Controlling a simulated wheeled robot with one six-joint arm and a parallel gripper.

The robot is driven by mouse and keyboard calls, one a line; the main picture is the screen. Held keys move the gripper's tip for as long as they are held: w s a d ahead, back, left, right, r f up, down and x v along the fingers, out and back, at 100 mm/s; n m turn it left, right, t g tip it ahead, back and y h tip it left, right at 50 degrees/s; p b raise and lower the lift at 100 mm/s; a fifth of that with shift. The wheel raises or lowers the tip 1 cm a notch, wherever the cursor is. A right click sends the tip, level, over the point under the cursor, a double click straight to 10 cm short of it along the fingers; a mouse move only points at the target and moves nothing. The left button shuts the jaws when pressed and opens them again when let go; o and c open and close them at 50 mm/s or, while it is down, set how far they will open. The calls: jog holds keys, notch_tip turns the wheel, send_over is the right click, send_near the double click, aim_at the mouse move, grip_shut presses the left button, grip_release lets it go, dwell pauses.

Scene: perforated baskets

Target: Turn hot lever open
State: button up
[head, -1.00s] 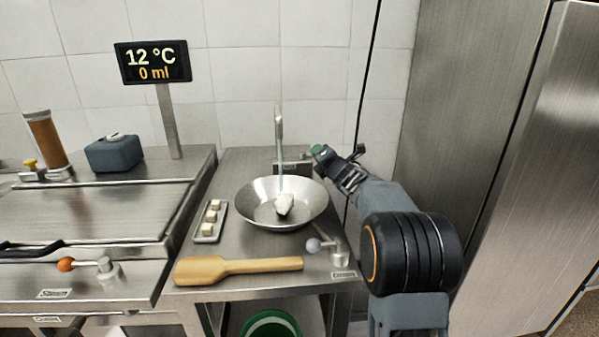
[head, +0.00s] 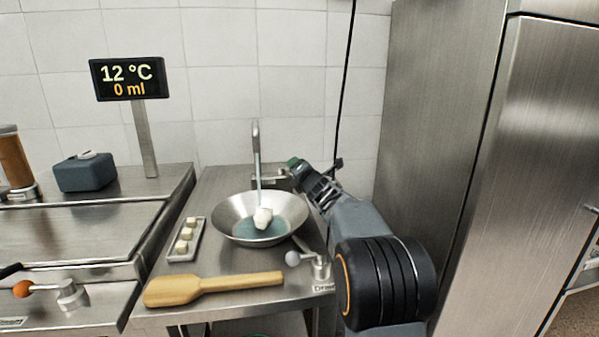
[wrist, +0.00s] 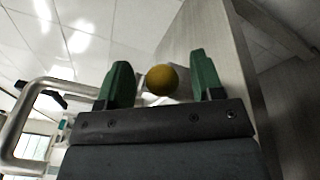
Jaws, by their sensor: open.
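The tap (head: 257,150) stands at the back of the counter, with its thin spout above a wide metal pan (head: 228,205). My gripper (head: 294,163) is just right of the tap's base. In the wrist view my gripper (wrist: 161,67) is open, its two green fingertips apart. A yellow ball knob (wrist: 161,81) shows between the fingertips; I cannot tell whether it touches them. Whether this knob belongs to the hot lever is unclear. A curved metal tube (wrist: 14,125) shows at left in the wrist view. The hot lever is not clearly visible in the head view.
A drain lever with a grey knob (head: 292,259) is at the front right. A wooden paddle (head: 210,288) and a small tray with cubes (head: 174,257) lie on the counter. A display (head: 127,78) reads 12 °C, 0 ml. A tall steel cabinet (head: 440,120) stands right.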

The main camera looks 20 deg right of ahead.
jog(key=shift+s, duration=0.15)
jog(key=s, duration=1.3)
jog(key=shift+s+a, duration=0.3)
jog(key=shift+a, duration=0.05)
jog(key=shift+d, duration=0.1)
jog(key=shift+c, duration=0.4)
